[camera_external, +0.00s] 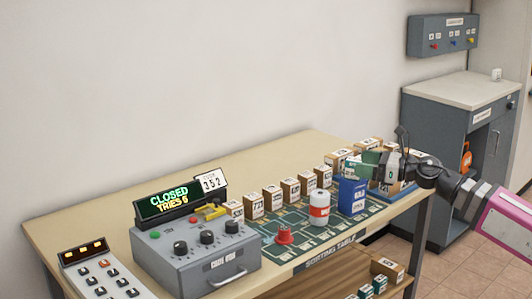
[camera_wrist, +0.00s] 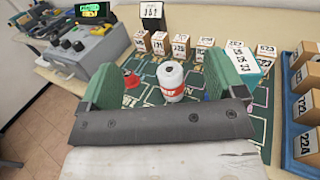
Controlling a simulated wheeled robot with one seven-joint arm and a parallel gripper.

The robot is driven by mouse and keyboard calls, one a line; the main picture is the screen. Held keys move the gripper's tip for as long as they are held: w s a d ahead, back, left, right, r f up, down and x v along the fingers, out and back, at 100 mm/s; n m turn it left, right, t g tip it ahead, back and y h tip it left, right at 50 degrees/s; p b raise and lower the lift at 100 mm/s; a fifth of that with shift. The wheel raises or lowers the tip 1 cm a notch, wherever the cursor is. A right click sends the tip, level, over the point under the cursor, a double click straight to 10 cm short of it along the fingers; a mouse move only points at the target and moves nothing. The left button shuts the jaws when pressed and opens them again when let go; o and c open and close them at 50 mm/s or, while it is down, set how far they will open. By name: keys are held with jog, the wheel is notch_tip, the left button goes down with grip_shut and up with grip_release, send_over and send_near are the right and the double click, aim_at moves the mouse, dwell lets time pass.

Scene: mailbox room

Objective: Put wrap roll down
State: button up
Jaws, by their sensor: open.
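The wrap roll (camera_external: 320,207), a white cylinder with a red band, stands upright on the green sorting mat (camera_external: 284,254). It also shows in the wrist view (camera_wrist: 171,80), framed between my two green fingers. My gripper (camera_external: 372,162) is at the right end of the table, to the right of the roll and apart from it. In the wrist view my gripper (camera_wrist: 162,76) has its fingers wide apart with nothing held. The roll's base appears to rest on the mat.
Several numbered cartons (camera_external: 273,198) line the mat's back edge. A red knobbed object (camera_external: 284,236) is left of the roll. A grey control box (camera_external: 205,252) is further left. A blue tray (camera_wrist: 291,140) holds cartons at right.

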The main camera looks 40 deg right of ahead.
aim_at(320, 199)
jog(key=w+d+r+m+t+h, duration=0.2)
jog(key=d+r+m+h, duration=0.25)
jog(key=m, duration=0.95)
jog(key=w+d+r+m+t+h, duration=0.1)
jog(key=w+d+r+m+h, duration=0.25)
jog(key=m, duration=0.95)
jog(key=s+a+f+m+g+y, duration=0.3)
jog(key=a+f+m+g+y, duration=0.35)
jog(key=a+m, duration=0.25)
notch_tip(320, 199, down, 10)
jog(key=shift+g+h, duration=0.25)
jog(key=shift+h, duration=0.1)
jog(key=x, duration=1)
jog(key=shift+w+a+f, duration=0.2)
jog(key=shift+a, duration=0.15)
jog(key=c, duration=1.1)
